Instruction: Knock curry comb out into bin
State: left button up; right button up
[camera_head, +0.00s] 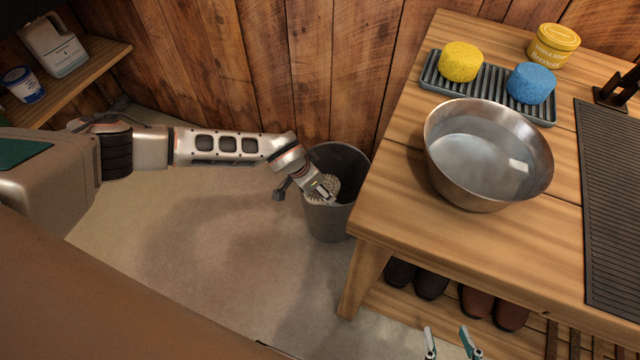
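The grey bin (328,225) stands on the floor against the plank wall, left of the bench. A round, pale, toothed curry comb (313,196) shows at the bin's mouth. My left gripper (322,189) reaches in from the left and is at the comb, over the bin's opening. It appears shut on the comb, though the fingers are small and partly hidden. My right gripper (451,343) shows only as two fingertips at the bottom edge, spread apart with nothing between them.
A wooden bench (388,215) stands close right of the bin. It bears a metal bowl of water (478,190), a ribbed tray (489,88) with a yellow sponge (461,61) and a blue sponge (531,83), a yellow tin (553,46) and a dark mat (612,210). Boots (431,281) sit below.

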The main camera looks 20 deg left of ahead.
pick_arm(q)
jog(key=f, duration=0.3)
jog(key=f+b, duration=0.1)
jog(key=shift+s+f, duration=0.2)
jog(key=shift+s, duration=0.15)
jog(key=shift+w+r, duration=0.25)
jog(key=shift+r, duration=0.35)
jog(key=shift+c, duration=0.6)
jog(key=r+p, duration=0.2)
jog(key=r, duration=0.1)
jog(key=shift+w+r, duration=0.15)
jog(key=shift+w, duration=0.05)
jog(key=shift+r, duration=0.25)
jog(key=shift+s+f, duration=0.1)
jog(key=shift+s, duration=0.05)
pick_arm(e)
jog(key=shift+w+r, duration=0.35)
jog(key=shift+r, duration=0.3)
